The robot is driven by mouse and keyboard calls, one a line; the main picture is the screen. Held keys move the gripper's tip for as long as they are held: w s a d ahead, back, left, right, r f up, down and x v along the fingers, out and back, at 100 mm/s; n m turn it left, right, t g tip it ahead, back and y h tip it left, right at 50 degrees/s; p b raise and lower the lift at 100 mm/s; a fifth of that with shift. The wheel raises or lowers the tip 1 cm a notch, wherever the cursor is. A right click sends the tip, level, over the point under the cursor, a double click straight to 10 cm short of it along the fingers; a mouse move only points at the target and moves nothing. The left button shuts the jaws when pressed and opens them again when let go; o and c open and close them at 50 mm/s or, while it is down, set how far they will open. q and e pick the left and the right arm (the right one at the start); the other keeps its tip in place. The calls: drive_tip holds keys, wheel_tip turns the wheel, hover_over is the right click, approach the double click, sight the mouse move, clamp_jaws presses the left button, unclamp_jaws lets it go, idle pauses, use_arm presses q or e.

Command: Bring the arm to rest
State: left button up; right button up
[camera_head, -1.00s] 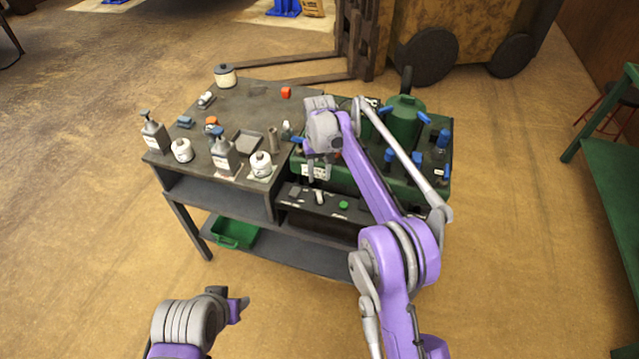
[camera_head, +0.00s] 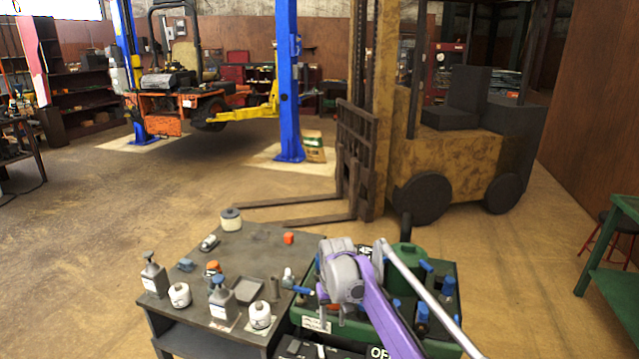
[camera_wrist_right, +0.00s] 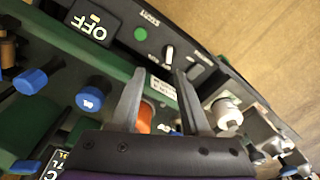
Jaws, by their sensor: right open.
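My right gripper (camera_head: 338,318) hangs over the front of the green machine with blue knobs (camera_head: 408,284) at the right end of the workbench. In the right wrist view its two grey fingers (camera_wrist_right: 160,92) stand apart with nothing held between them. An orange part (camera_wrist_right: 146,117) shows behind the fingers, as do blue knobs (camera_wrist_right: 91,97), an OFF label (camera_wrist_right: 92,25) and a green button (camera_wrist_right: 140,34) on a dark panel. Whether the fingers touch anything is unclear. My left gripper is outside both current views.
The dark workbench (camera_head: 262,262) holds pump bottles (camera_head: 222,302), white jars (camera_head: 180,295) and a shallow tray (camera_head: 247,290). A yellow forklift (camera_head: 440,150) stands behind, its forks near the bench. A green table (camera_head: 610,270) is at right. Open floor (camera_head: 90,240) lies left.

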drive_tip(key=s+d+r+t, duration=0.1)
drive_tip(key=s+d+r, duration=0.15)
drive_tip(key=s, duration=0.35)
drive_tip(key=s+d+r+m+t, duration=0.1)
drive_tip(key=s+d+r, duration=0.1)
drive_tip(key=s+d, duration=0.25)
drive_tip(key=s+d+r+t, duration=0.1)
drive_tip(key=s+d+r, duration=0.15)
drive_tip(key=s, duration=0.45)
drive_tip(key=s+d+f+t, duration=0.1)
drive_tip(key=s+f, duration=0.3)
drive_tip(key=s, duration=0.5)
drive_tip(key=s+d+f+m, duration=0.1)
drive_tip(key=s+d+f, duration=0.2)
drive_tip(key=s, duration=0.6)
drive_tip(key=shift+s+d+f+t, duration=0.4)
drive_tip(key=shift+f, duration=0.45)
